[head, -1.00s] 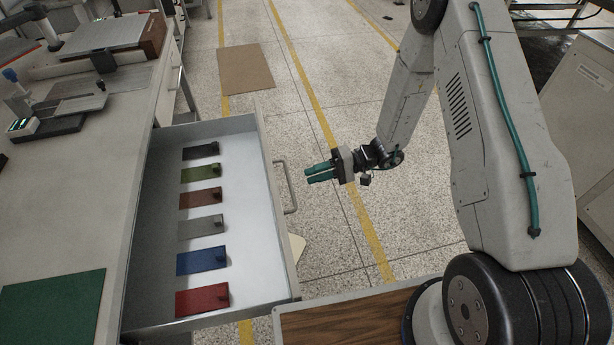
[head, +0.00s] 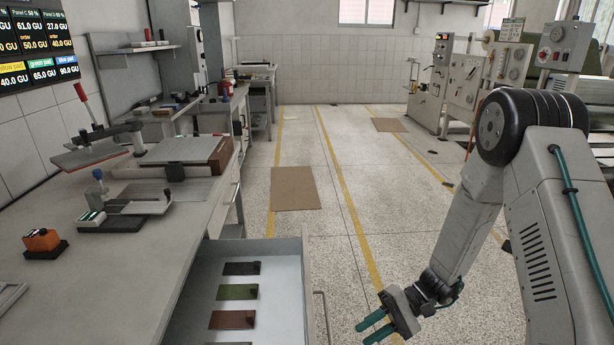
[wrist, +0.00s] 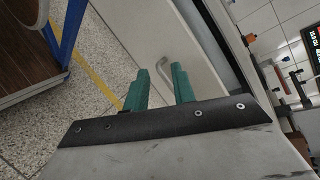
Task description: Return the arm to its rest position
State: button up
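My arm (head: 478,205) is bent at the right of the head view, with its forearm reaching down to the left. My gripper (head: 361,332) has two teal fingers, parted with an empty gap between them. It is in the air over the floor, to the right of the open drawer's handle (head: 321,318) and apart from it. In the wrist view the gripper (wrist: 160,72) is also empty, with the drawer front and handle (wrist: 175,60) beyond the fingertips.
The open drawer (head: 283,275) holds several coloured flat pieces. The workbench (head: 120,250) on the left carries tools and an orange device (head: 42,240). Speckled floor (head: 350,200) with yellow lines is free ahead, around a brown mat (head: 294,188). Machines (head: 440,80) stand at the back right.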

jog(key=s+d+r+t+h, duration=0.2)
jog(key=s+d+r+h, duration=0.2)
jog(key=r, duration=0.6)
jog(key=s+d+r+n+t+h, duration=0.1)
jog(key=s+d+r+h, duration=0.3)
jog(key=s+r, duration=0.5)
jog(key=s+d+r+t+h, duration=0.4)
jog(key=s+r+h, duration=0.1)
jog(key=r, duration=0.6)
jog(key=shift+s+r+n, duration=0.4)
jog(key=shift+s, duration=0.25)
jog(key=shift+a, duration=0.15)
